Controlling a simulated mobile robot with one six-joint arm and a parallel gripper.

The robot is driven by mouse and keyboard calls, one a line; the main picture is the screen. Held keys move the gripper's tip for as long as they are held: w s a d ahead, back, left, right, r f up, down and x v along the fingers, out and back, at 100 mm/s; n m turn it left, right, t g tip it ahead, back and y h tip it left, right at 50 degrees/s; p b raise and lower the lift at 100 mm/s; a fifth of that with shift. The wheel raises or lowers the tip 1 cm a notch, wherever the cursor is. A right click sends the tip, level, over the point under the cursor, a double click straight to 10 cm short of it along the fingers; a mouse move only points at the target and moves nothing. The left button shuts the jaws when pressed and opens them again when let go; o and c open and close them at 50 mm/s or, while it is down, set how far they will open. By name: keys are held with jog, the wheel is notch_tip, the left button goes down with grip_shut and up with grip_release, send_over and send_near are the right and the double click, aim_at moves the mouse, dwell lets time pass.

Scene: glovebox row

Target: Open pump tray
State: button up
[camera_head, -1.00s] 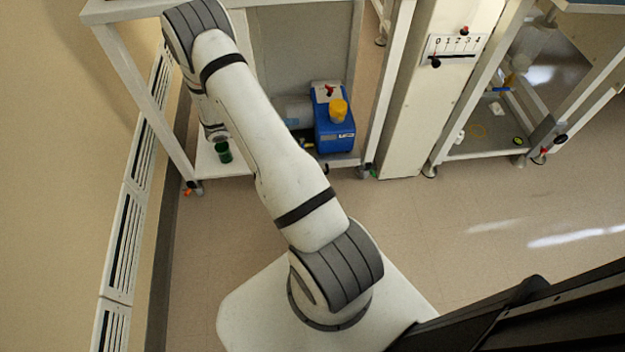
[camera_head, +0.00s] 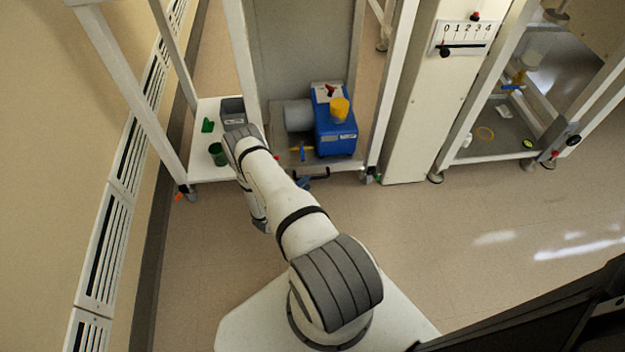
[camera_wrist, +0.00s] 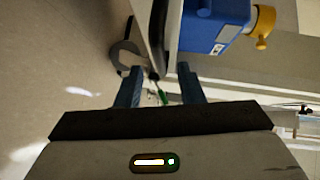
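The pump tray (camera_head: 284,158) is a grey low shelf under the blue pump (camera_head: 335,125), which has a yellow cap. A black handle (camera_head: 315,174) shows at the tray's front edge. My gripper (camera_head: 303,182) is close to this handle, with blue fingertips partly hidden by my arm. In the wrist view my gripper (camera_wrist: 160,85) is open, its two blue fingers apart. A dark upright bar, seemingly the handle (camera_wrist: 157,45), lies ahead between the finger lines; contact cannot be told. The pump (camera_wrist: 215,22) is at the upper right there.
A white shelf to the left holds a green cup (camera_head: 218,154) and a grey bin (camera_head: 233,110). A white column with a numbered scale (camera_head: 466,35) stands right of the pump bay. A caster (camera_wrist: 125,55) shows beside my gripper. The floor in front is clear.

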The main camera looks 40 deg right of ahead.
aim_at(312, 177)
jog(key=b+x, duration=0.1)
jog(key=x, duration=0.4)
grip_shut()
dwell(0.3)
jog(key=shift+a, duration=0.1)
